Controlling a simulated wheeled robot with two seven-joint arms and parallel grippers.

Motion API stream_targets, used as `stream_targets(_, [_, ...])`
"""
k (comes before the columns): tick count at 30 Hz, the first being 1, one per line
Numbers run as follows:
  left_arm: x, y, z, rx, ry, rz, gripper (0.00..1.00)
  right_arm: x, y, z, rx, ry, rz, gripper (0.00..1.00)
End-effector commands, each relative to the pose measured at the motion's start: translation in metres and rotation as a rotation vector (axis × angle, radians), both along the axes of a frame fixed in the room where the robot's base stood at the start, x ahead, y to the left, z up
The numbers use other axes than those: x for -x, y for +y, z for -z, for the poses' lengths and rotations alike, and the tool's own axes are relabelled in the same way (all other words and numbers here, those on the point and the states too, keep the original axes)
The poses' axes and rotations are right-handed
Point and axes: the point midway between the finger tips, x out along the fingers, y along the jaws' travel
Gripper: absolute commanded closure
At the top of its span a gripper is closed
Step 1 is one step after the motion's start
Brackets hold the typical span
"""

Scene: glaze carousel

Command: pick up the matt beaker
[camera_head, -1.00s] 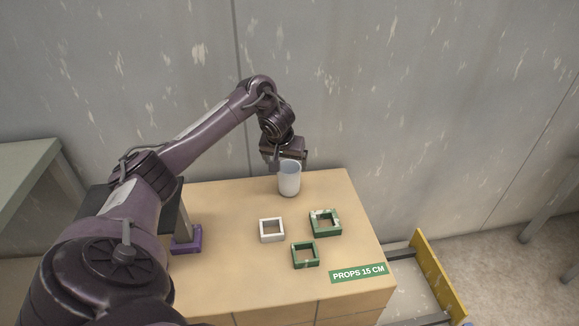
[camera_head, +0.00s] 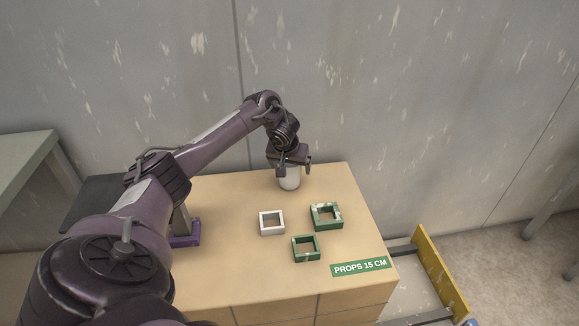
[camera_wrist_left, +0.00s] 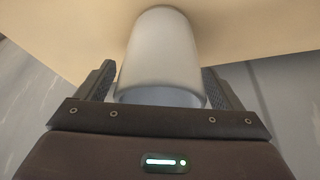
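The matt beaker (camera_head: 289,182) is a pale whitish cup. It stands upright near the back edge of the table. My left gripper (camera_head: 294,171) is over it from above, with one finger on each side, and hides its upper part. In the left wrist view the beaker (camera_wrist_left: 160,55) lies between the two fingers of the left gripper (camera_wrist_left: 160,92). The fingers are spread, and a narrow gap seems to show beside the beaker on the left. My right gripper is in neither view.
On the table (camera_head: 225,275) are a white square frame (camera_head: 263,229), a green frame (camera_head: 306,258) and a green-and-white frame (camera_head: 327,226). A purple-based stand (camera_head: 186,240) is at the left. A yellow-edged rack (camera_head: 440,275) is beyond the table's right side.

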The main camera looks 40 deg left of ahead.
Motion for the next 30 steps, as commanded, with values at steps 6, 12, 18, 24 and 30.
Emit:
stream_targets(6, [0.000, 0.000, 0.000, 0.000, 0.000, 0.000, 0.41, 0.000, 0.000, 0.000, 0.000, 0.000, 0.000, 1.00])
stream_targets(12, [0.000, 0.000, 0.000, 0.000, 0.001, 0.000, 0.67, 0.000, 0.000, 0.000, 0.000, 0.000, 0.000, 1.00])
stream_targets(18, [0.000, 0.000, -0.001, 0.000, -0.001, 0.000, 0.68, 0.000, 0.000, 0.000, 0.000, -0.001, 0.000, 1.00])
stream_targets(24, [0.000, 0.000, -0.009, 0.001, -0.002, -0.001, 0.68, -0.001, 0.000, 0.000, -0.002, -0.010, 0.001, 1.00])
stream_targets(30, [-0.002, 0.000, -0.044, 0.000, -0.006, 0.000, 0.68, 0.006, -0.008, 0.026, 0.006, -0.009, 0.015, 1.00])
